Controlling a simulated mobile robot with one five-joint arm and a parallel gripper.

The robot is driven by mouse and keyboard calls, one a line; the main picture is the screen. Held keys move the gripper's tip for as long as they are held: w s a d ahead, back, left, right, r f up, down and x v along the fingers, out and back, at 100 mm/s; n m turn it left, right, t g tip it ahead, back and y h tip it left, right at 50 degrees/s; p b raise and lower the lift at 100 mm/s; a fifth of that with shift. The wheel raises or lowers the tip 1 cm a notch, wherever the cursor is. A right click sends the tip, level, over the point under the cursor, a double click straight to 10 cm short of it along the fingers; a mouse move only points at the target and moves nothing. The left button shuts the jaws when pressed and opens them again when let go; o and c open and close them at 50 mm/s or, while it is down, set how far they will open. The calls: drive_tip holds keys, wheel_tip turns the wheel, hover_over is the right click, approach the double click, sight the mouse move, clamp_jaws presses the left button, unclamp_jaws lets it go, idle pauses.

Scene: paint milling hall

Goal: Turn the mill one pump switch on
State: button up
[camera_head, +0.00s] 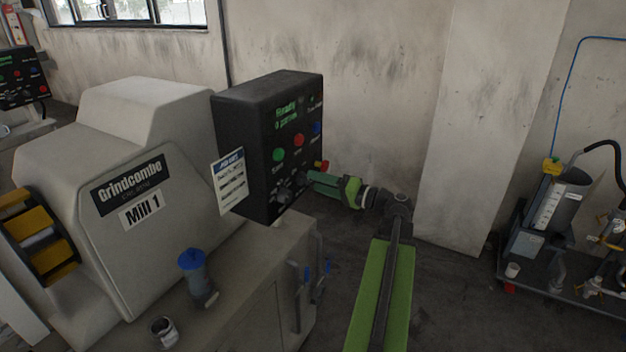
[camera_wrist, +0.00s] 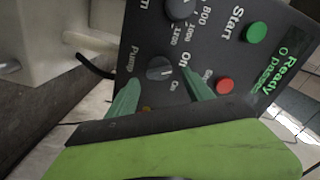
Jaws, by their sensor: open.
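The pump switch (camera_wrist: 158,69) is a small dark round knob beside the word "Pump" on the black control box (camera_head: 297,110) of Mill 1. A pale line crosses its face; its exact setting is too small to tell. My gripper (camera_wrist: 160,78) is open, with one green finger on each side of the knob's near edge. I cannot tell whether the fingers touch it. In the head view my gripper (camera_head: 309,183) reaches in from the right to the lower part of the panel and hides the pump switch there.
The panel also carries a green start button (camera_wrist: 256,32), a red button (camera_wrist: 225,85), a larger speed dial (camera_wrist: 181,7) and a green "Ready" display (camera_head: 289,112). A pillar (camera_head: 480,120) stands behind my arm.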

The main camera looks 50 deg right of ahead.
sight(304, 180)
drive_tip(key=x, duration=0.3)
